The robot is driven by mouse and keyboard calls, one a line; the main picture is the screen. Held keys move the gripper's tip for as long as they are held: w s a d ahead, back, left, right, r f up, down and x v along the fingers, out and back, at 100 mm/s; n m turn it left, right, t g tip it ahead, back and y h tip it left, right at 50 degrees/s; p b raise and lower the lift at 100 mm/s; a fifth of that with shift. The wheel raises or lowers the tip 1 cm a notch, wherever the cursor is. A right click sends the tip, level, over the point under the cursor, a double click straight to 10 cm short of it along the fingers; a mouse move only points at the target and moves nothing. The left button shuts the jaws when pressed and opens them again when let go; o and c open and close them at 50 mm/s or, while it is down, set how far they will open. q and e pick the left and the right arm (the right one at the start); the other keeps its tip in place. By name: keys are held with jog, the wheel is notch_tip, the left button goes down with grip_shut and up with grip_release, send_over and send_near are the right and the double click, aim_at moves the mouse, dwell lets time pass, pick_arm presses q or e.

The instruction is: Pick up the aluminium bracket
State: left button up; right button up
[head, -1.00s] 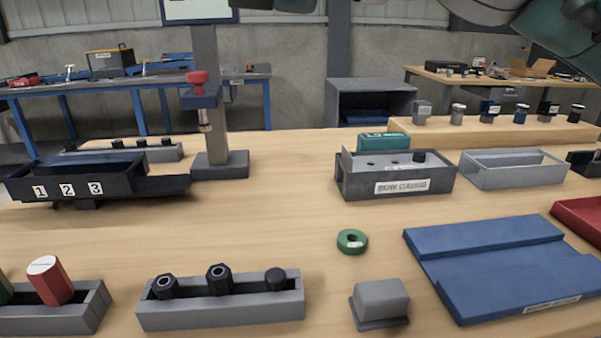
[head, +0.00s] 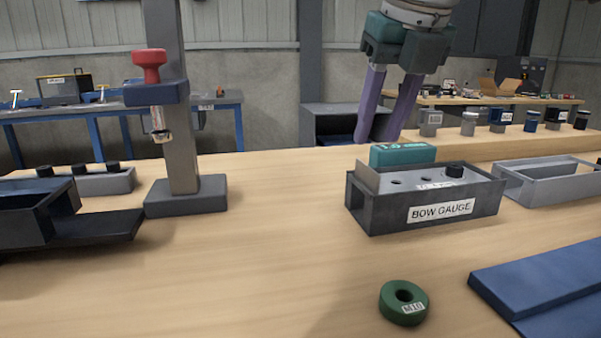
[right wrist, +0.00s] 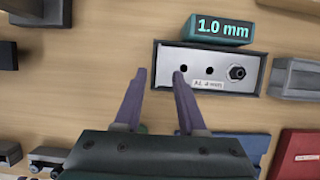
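The aluminium bracket (head: 412,178) is a light grey holed plate with an upturned flange at its left end. It sits in the dark grey bow gauge (head: 370,216). In the right wrist view the bracket (right wrist: 222,59) carries a label that looks like "AL 4 mm", with a black nut at its right end. My right gripper (head: 377,137) has two purple fingers spread apart, pointing down above and behind the gauge, clear of the bracket. In the right wrist view the gripper (right wrist: 159,73) is empty, near the bracket's left end. My left gripper is not in view.
A teal "1.0 mm" block (head: 402,154) stands behind the gauge. A grey stand with a red knob (head: 150,62) is at left. A grey tray (head: 545,184) is at right. A green ring (head: 403,303) and blue plate (head: 545,285) lie in front. The middle of the table is clear.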

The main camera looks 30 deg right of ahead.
aim_at(367, 165)
jog(key=x, duration=0.5)
jog(key=shift+s+a+f, duration=0.15)
jog(key=shift+f, duration=0.05)
grip_shut()
jog(key=shift+r, duration=0.1)
dwell(1.0)
